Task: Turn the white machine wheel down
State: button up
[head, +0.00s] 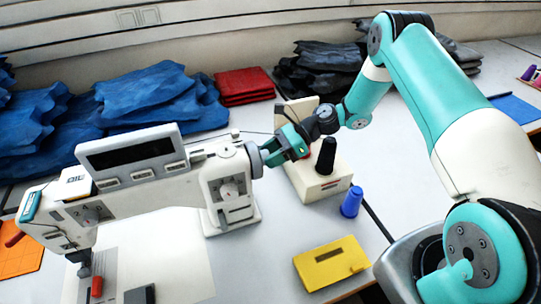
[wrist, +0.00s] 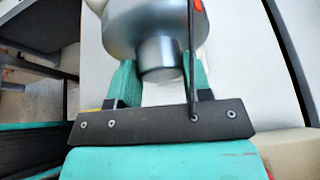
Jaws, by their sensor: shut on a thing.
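The white sewing machine (head: 150,190) stands at the left of the head view, with a dark display on top. Its grey handwheel (head: 254,160) is on the machine's right end, partly hidden by my gripper (head: 268,154). My gripper reaches in from the right, its teal fingers shut on the wheel. In the wrist view, the metallic wheel (wrist: 150,28) has a narrower round hub that sits between the two fingers of my gripper (wrist: 160,78). The fingertips are partly hidden behind the wheel.
A thread stand (head: 318,184) with a black cone (head: 326,157) is close beside my gripper. A blue spool (head: 351,202) and a yellow box (head: 331,263) lie nearer. Blue cloth (head: 150,95), red cloth (head: 244,85) and dark cloth (head: 318,75) line the back. The white table around the yellow box is mostly clear.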

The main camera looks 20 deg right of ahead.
jog(key=m+g, duration=0.1)
jog(key=m+g+b, duration=0.1)
jog(key=m+g, duration=0.1)
jog(key=shift+w+m, duration=0.2)
jog(key=shift+m, duration=0.1)
jog(key=shift+b, duration=0.3)
dwell(0.4)
jog(key=o, duration=0.9)
notch_tip(320, 180, up, 20)
jog(key=p, duration=1)
